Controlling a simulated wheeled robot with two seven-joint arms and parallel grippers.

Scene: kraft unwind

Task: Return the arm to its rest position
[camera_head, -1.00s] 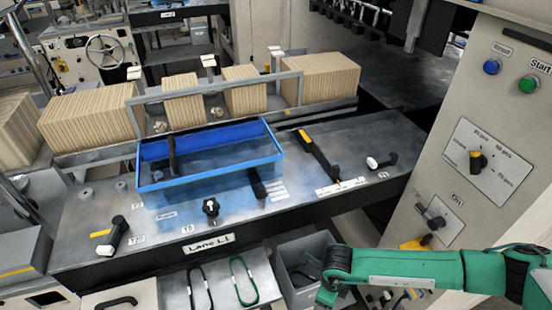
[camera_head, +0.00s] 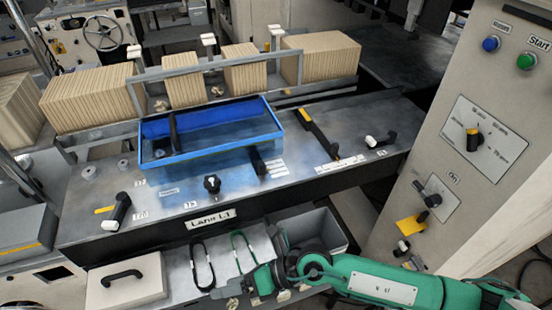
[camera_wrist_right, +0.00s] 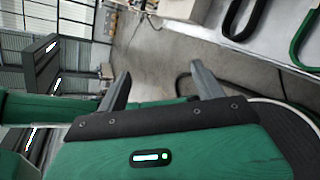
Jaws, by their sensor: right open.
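My right arm (camera_head: 385,287) is green and comes in from the lower right in the head view. It reaches left, low in front of the machine table, and crosses in front of the grey bin. Its gripper end is at the bottom, near the hanging loops, and the fingers are hard to make out there. In the right wrist view my right gripper (camera_wrist_right: 160,85) shows two dark fingers spread apart with nothing between them. Grey floor lies beyond them. My left gripper is not in view.
A blue tray (camera_head: 145,156) sits on the machine table (camera_head: 85,225). A control panel (camera_head: 505,75) stands on the right.

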